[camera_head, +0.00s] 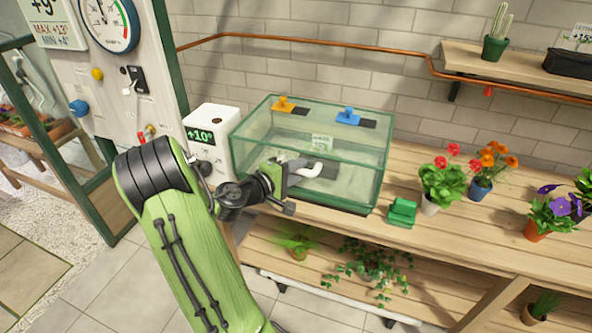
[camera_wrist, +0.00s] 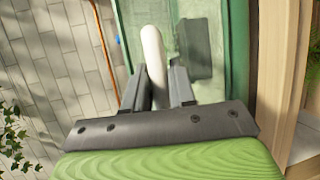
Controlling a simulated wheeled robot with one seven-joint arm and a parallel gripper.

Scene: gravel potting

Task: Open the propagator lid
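The propagator (camera_head: 350,185) is a clear box with green edges on the upper bench. Its lid (camera_head: 320,120) lies flat on top and looks closed. A white handle (camera_head: 314,171) sticks out at its front; in the wrist view the handle (camera_wrist: 152,45) runs up between my fingers. My gripper (camera_head: 288,172) is at the propagator's front with its fingers on either side of the handle. In the wrist view my gripper (camera_wrist: 160,85) looks closed on the handle, with little or no gap. The fingertips are partly hidden in the head view.
Orange (camera_head: 284,104) and blue (camera_head: 347,116) knobs sit on the propagator's top. A white box with a display (camera_head: 207,140) stands to its left. A green block (camera_head: 402,212) and flower pots (camera_head: 430,205) stand to its right. A shelf (camera_head: 470,55) hangs above right.

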